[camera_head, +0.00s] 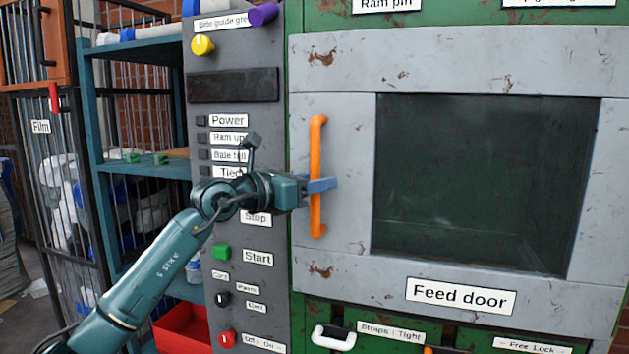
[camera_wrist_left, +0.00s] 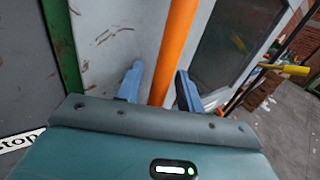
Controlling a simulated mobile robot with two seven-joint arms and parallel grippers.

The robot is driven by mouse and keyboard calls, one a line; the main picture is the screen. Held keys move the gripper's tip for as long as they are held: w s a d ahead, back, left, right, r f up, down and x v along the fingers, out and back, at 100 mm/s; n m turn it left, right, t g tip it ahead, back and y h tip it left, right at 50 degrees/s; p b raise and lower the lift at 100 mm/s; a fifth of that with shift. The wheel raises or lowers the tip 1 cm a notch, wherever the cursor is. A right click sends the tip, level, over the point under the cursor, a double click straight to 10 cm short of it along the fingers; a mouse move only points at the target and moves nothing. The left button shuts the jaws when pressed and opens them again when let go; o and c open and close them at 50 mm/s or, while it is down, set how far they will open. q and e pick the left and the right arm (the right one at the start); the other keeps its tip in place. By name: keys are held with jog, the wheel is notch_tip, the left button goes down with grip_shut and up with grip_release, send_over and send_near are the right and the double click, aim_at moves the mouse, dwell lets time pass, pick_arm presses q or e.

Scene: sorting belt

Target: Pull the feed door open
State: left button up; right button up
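The feed door (camera_head: 335,270) is a worn grey panel with a dark window, labelled "Feed door". It looks closed against the green machine front. Its upright orange handle (camera_head: 317,140) is on its left side. My left gripper (camera_head: 322,185) is at the handle's middle, with a blue finger crossing in front of the bar. In the left wrist view the orange handle (camera_wrist_left: 178,40) runs between the two blue fingers of my left gripper (camera_wrist_left: 160,85). Gaps show beside the bar, so the fingers are open around it. My right gripper is not in view.
Left of the door is a grey control panel (camera_head: 235,60) with labelled buttons and knobs. A teal shelf (camera_head: 150,170) and a red bin (camera_head: 180,328) stand further left. A white handle (camera_head: 333,338) is below the door.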

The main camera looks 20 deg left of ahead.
pick_arm(q)
jog(key=shift+c, duration=0.5)
grip_shut()
jog(key=shift+s, duration=0.1)
